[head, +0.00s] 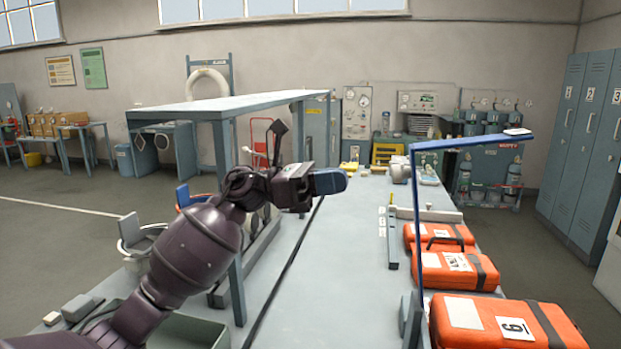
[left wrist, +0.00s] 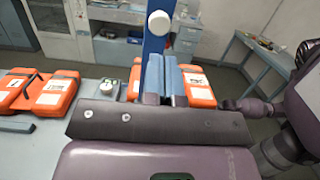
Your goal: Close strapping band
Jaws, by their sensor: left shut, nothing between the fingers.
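Three orange cases lie in a row along the right of the bench: a near one (head: 470,336), a middle one (head: 432,268) and a far one (head: 421,234). Dark strapping bands cross them, one on the near case (head: 548,326) and one on the middle case (head: 484,270). A dark loop (head: 440,239) stands up at the back of the middle case; I cannot tell if it is a handle or a loose band. My left gripper (head: 330,181) is shut and empty, above the bench and left of the cases. Its blue fingers (left wrist: 172,80) show in the left wrist view. A purple arm (left wrist: 262,108) appears there at right; its gripper is unclear.
A blue post frame (head: 416,220) with an overhead bar rises beside the cases. A raised grey shelf (head: 235,103) stands at left. Grey fittings (head: 393,240) lie near the cases. The bench's middle (head: 330,270) is clear.

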